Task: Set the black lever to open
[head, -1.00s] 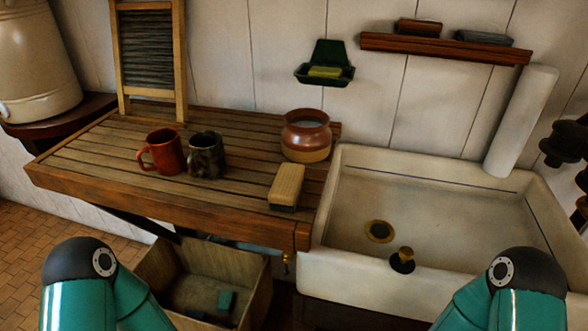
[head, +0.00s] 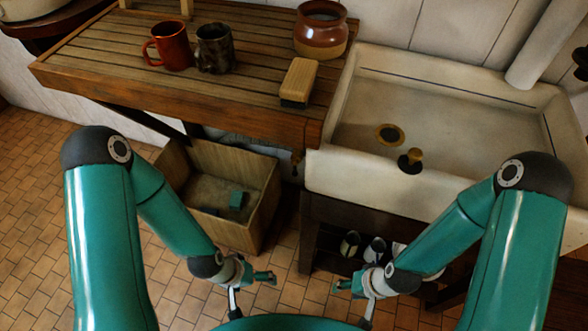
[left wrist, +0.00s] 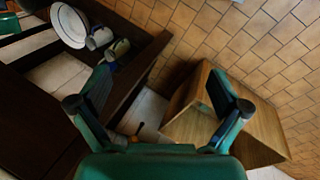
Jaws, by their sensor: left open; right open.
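I cannot clearly make out a black lever in any view. A small dark and brass fitting (head: 296,163) hangs under the counter's front edge, beside the left end of the sink; its shape is too small to read. A small brass-coloured piece (left wrist: 140,127) shows low between the fingers in the left wrist view. My left gripper (head: 250,288) is open and empty, low in front of the wooden box. It also shows in the left wrist view (left wrist: 160,92). My right gripper (head: 356,300) is open and empty, low in front of the sink. Neither touches the fitting.
The slatted counter (head: 200,95) carries a red mug (head: 172,46), a dark mug (head: 214,48), a brown pot (head: 320,32) and a brush (head: 298,83). The white sink (head: 470,120) is at right. A wooden box (head: 254,212) stands below the counter. Crockery sits under the sink.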

